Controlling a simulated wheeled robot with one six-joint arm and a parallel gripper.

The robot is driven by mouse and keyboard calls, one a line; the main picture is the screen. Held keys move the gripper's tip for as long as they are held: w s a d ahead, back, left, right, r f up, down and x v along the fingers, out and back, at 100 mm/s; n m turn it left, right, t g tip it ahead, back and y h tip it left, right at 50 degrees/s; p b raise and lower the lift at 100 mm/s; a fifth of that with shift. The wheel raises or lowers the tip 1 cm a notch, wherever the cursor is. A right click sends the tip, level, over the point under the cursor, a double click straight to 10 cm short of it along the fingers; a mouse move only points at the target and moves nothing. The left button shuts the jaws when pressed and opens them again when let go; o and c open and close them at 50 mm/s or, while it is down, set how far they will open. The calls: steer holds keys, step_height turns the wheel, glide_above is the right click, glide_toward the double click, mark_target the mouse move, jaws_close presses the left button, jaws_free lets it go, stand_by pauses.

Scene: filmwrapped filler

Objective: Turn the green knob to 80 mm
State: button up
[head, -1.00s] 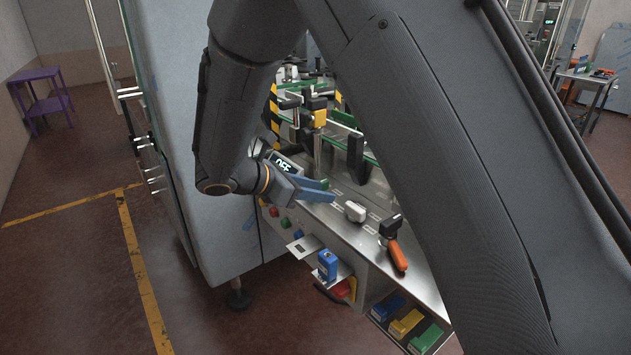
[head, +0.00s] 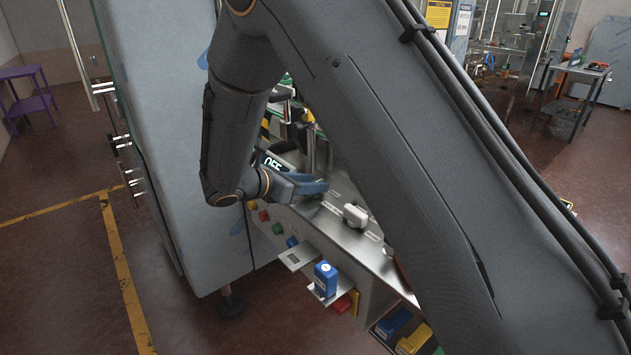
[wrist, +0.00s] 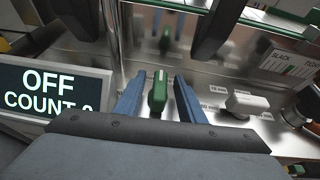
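The green knob (wrist: 158,92) shows in the wrist view as an upright grip with a pale line on its top, on the steel panel (wrist: 185,55). My gripper (wrist: 158,84) is open. Its two blue fingers stand on the left and right of the knob with a visible gap on each side. Small scale labels (wrist: 217,90) sit right of the right finger; one seems to end in "mm", but I cannot read the 80 mm mark surely. In the head view my gripper (head: 315,186) is low over the panel, and the green knob is hidden there.
A display (wrist: 50,90) reading "OFF" and "COUNT" stands close on the left. A white knob (wrist: 245,103) is to the right. Dark posts (wrist: 212,30) rise beyond the fingers. In the head view, a blue box (head: 325,279) sits on a small shelf below the panel edge.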

steer(key=shift+x, duration=0.8)
jaws_close()
